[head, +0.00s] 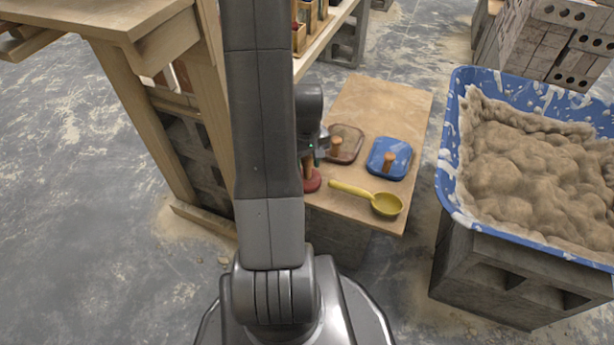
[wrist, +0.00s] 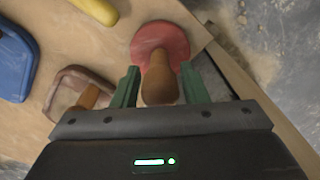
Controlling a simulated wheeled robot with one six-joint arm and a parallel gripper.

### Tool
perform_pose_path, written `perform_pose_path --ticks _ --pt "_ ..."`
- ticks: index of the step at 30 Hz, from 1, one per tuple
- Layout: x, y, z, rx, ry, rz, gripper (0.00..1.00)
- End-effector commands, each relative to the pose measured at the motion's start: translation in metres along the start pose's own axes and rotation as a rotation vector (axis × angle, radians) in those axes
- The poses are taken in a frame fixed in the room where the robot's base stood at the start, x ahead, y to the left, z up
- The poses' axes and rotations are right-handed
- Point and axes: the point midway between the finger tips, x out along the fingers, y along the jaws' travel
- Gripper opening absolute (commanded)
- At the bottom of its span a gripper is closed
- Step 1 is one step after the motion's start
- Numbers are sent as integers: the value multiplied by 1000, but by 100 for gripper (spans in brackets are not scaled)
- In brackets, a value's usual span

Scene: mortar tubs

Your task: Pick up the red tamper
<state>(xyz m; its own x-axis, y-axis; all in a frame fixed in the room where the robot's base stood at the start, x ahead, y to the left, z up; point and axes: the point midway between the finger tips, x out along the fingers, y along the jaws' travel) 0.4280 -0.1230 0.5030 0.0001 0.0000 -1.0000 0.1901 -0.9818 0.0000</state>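The red tamper (wrist: 160,40) has a round red base and a wooden handle. In the wrist view its handle points toward my gripper (wrist: 159,78). The two green fingers stand on either side of the handle, with a small gap visible at the fingertips, so the gripper looks open around it. In the head view the tamper's red base (head: 313,183) rests on the board at the near left edge. My gripper (head: 317,158) is at its handle there, and my arm partly hides both.
On the board (head: 385,97) are a brown float (head: 350,139), a blue float (head: 389,157) and a yellow scoop (head: 386,204). A blue tub (head: 447,172) of mortar stands on the right. A wooden bench (head: 193,85) stands close on the left.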

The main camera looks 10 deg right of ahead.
Motion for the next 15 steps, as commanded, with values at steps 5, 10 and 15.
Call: perform_pose_path --ticks 5,10,15 --pt "0 0 0 0 0 0 4" --pt "-1 0 0 0 1 0 0" --pt "-2 0 0 0 1 0 0"
